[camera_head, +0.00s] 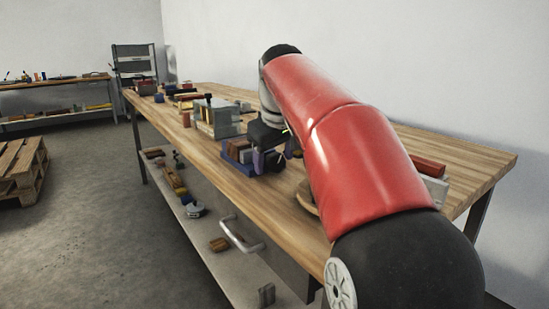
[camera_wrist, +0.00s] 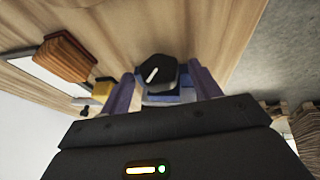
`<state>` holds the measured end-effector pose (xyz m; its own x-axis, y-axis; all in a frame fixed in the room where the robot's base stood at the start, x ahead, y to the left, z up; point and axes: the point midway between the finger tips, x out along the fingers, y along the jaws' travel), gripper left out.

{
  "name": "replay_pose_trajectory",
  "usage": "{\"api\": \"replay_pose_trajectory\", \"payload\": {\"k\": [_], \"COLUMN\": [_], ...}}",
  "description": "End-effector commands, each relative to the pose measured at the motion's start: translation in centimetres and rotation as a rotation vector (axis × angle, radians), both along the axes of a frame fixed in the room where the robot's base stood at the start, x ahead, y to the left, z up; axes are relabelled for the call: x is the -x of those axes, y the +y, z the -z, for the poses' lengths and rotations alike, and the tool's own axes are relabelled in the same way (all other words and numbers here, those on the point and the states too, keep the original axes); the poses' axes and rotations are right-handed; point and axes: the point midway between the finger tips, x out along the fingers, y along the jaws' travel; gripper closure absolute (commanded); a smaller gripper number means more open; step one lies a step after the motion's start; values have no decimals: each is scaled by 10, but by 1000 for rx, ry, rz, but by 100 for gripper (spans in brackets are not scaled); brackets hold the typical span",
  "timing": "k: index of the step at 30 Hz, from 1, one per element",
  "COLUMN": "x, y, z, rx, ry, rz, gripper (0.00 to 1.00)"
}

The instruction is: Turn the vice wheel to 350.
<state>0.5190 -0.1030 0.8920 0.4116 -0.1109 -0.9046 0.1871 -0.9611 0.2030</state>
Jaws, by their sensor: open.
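The vice wheel (camera_wrist: 160,72) is a black knob with a white line mark, slanting from lower left to upper right in the wrist view. It sits on a blue vice (camera_wrist: 180,90), which also shows on the bench in the head view (camera_head: 236,150). My gripper (camera_wrist: 159,70) is open, with one purple finger on each side of the wheel; I cannot tell whether they touch it. In the head view my gripper (camera_head: 273,160) is low over the bench beside the vice, and it hides most of the wheel. No number scale is readable.
A grey metal block (camera_head: 218,120) stands behind the vice on the wooden bench (camera_head: 465,165). A reddish-brown block (camera_wrist: 66,58) and a yellow block (camera_wrist: 102,90) lie nearby. Bare wood surrounds the vice's front side.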

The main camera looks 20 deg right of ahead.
Motion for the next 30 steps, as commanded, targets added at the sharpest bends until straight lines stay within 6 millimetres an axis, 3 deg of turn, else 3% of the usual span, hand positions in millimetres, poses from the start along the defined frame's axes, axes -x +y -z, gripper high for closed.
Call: {"api": "replay_pose_trajectory", "payload": {"k": [5,15,30], "x": [0,0,-1], "y": [0,0,-3], "z": [0,0,-5], "rx": [0,0,-144], "ry": [0,0,29], "rz": [0,0,1], "gripper": [37,82,82]}}
